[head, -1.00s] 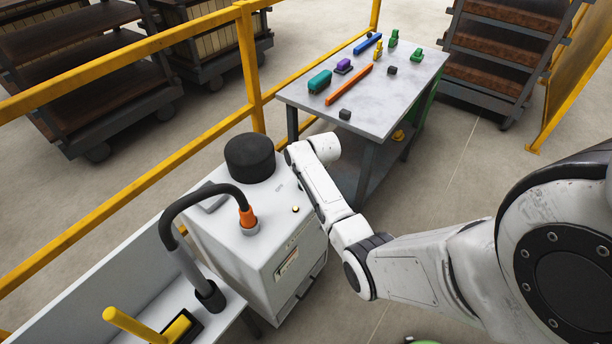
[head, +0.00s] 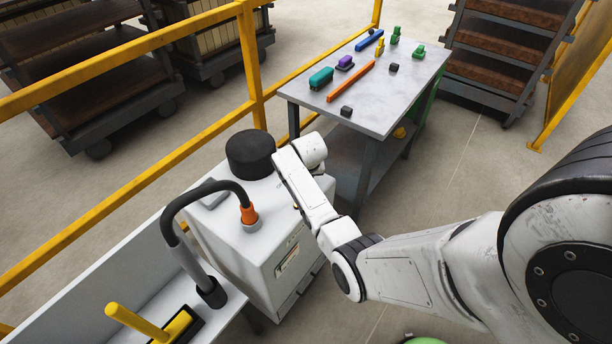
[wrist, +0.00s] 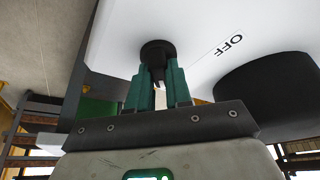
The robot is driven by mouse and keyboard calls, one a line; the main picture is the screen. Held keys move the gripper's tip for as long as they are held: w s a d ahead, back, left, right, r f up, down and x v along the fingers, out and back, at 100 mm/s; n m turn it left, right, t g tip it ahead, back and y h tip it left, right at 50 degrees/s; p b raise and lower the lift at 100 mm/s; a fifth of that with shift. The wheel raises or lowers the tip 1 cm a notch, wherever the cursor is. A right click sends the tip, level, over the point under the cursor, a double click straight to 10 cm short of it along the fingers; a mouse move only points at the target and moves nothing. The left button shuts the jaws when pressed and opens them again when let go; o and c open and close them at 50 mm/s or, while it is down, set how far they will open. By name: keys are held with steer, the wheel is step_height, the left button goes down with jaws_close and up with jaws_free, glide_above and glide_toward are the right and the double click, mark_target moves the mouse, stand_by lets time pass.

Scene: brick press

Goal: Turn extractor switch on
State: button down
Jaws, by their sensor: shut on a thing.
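The extractor is a white cabinet (head: 258,255) in the lower middle of the head view, with a black round cap (head: 250,155) on top. In the wrist view, its white panel (wrist: 205,25) carries a round black switch knob (wrist: 157,50) and the printed word OFF to its right. My gripper (wrist: 158,78) has its green fingers on either side of the knob's narrow front part, shut on it. The fingers partly hide the knob, so its exact angle is hard to read. In the head view my arm hides the gripper and the switch.
A black hose with an orange fitting (head: 249,213) rises from the extractor's top. A grey table (head: 385,110) with several coloured parts stands behind. A yellow railing (head: 150,195) runs along the left. A bench with a yellow-handled tool (head: 135,322) is at lower left.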

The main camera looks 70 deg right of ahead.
steer(key=shift+s+f, duration=0.1)
steer(key=shift+f, duration=0.1)
steer(key=c, duration=1)
jaws_free()
steer(key=shift+c, duration=0.2)
steer(key=shift+r, duration=0.1)
steer(key=shift+a+r, duration=0.1)
steer(key=shift+r, duration=0.35)
steer(key=v, duration=0.9)
steer(key=shift+r, duration=0.35)
steer(key=shift+s+a, duration=0.1)
steer(key=s+a+f+n+y, duration=0.1)
steer(key=s+a+f+n, duration=0.15)
steer(key=a, duration=0.75)
steer(key=s+a+f+n+y, duration=0.1)
steer(key=s+a+n, duration=0.2)
steer(key=a, duration=0.6)
steer(key=s+a+r+n+g+y, duration=0.1)
steer(key=s+a+n, duration=0.4)
steer(key=s+a, duration=0.4)
steer(key=a, duration=0.3)
steer(key=shift+s+n+y, duration=0.3)
steer(key=shift+n+y, duration=0.05)
steer(key=shift+y, duration=0.05)
